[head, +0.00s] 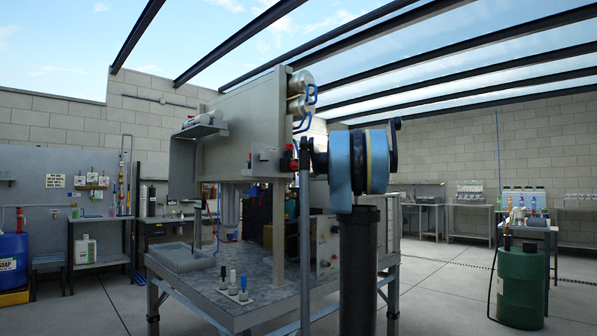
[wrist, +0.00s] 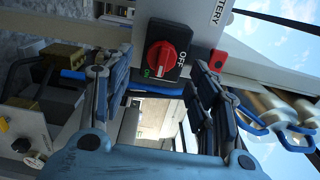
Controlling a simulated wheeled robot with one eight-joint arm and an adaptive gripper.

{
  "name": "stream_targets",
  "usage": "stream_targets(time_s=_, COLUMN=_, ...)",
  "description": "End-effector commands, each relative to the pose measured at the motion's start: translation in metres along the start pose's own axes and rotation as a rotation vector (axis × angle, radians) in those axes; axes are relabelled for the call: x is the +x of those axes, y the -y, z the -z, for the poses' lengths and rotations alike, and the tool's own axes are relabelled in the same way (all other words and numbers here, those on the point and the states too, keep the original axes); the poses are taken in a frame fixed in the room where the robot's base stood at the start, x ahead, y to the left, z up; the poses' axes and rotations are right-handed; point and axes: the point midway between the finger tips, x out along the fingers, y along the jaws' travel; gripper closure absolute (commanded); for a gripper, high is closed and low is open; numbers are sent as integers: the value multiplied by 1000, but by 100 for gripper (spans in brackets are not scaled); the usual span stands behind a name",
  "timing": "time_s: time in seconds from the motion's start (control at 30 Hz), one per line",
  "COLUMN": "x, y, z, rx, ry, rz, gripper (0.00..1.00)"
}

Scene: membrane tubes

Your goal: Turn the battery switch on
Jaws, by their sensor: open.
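The battery switch (wrist: 161,58) is a red rotary knob on a black plate in the wrist view. I cannot tell which mark the knob points at. The plate sits on a grey panel (wrist: 200,20) lettered BATTERY. My gripper (wrist: 160,82) is open, with one finger on either side below the knob in the picture and nothing between them. The knob lies just beyond the fingertips, apparently untouched. In the head view my arm reaches the side of the raised grey cabinet (head: 238,125), and the fingers are hard to make out.
A red part (wrist: 217,60) sits beside the switch, and blue hoses (wrist: 298,140) loop at the right. The cabinet stands on a workbench (head: 215,290) with a shallow grey tray (head: 180,258). A green drum (head: 522,285) stands at the right, with open floor before it.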

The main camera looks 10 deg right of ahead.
Motion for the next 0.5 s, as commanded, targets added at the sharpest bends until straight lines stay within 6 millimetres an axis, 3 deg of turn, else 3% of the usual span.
stream_targets(time_s=0.2, x=-42, y=-1, z=1, rx=0, ry=-3, rz=-1, gripper=46)
stream_targets(time_s=0.5, x=-70, y=-1, z=1, rx=0, ry=-2, rz=-1, gripper=46)
